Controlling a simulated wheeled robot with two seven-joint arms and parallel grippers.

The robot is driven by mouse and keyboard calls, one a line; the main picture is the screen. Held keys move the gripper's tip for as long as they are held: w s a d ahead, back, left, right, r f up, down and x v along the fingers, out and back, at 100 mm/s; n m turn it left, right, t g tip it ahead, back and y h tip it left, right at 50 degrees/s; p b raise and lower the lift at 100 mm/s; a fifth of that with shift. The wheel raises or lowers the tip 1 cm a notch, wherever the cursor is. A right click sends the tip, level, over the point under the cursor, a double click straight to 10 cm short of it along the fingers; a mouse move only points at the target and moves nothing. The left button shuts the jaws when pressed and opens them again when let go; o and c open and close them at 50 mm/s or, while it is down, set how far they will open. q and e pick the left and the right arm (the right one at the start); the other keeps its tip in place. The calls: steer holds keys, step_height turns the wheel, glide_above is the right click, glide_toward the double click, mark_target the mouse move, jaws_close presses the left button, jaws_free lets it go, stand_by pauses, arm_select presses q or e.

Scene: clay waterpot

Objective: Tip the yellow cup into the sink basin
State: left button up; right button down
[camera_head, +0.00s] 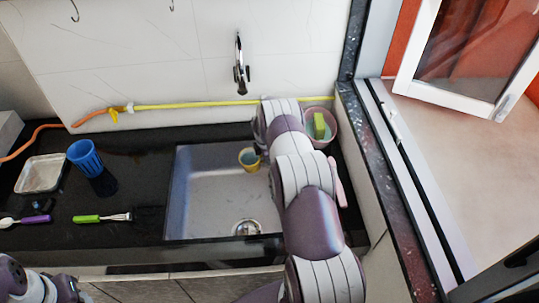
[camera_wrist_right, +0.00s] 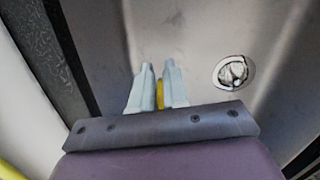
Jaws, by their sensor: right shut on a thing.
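The yellow cup (camera_head: 249,161) is over the back right part of the grey sink basin (camera_head: 200,205), beside my right arm. Its opening faces up and looks close to upright; whether it holds anything is too small to tell. My right gripper is hidden behind my own arm in the head view. In the right wrist view my right gripper (camera_wrist_right: 158,72) points down at the basin, its fingers closed on a thin yellow strip of the cup. The drain (camera_head: 246,228) shows ahead and to the right of the fingers there (camera_wrist_right: 233,73). My left gripper is out of view.
The faucet (camera_head: 240,72) is on the wall behind the basin. A yellow hose (camera_head: 190,105) runs along the back. A pink bowl with a green sponge (camera_head: 319,126) is right of my arm.

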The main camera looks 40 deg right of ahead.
steer(key=shift+s+a+f, duration=0.1)
steer(key=shift+f, duration=0.1)
steer(key=shift+a+r, duration=0.1)
steer(key=shift+a, duration=0.05)
steer(key=shift+t+h, duration=0.3)
steer(key=shift+h, duration=0.2)
steer(key=shift+d+b, duration=0.2)
steer(key=shift+b, duration=0.15)
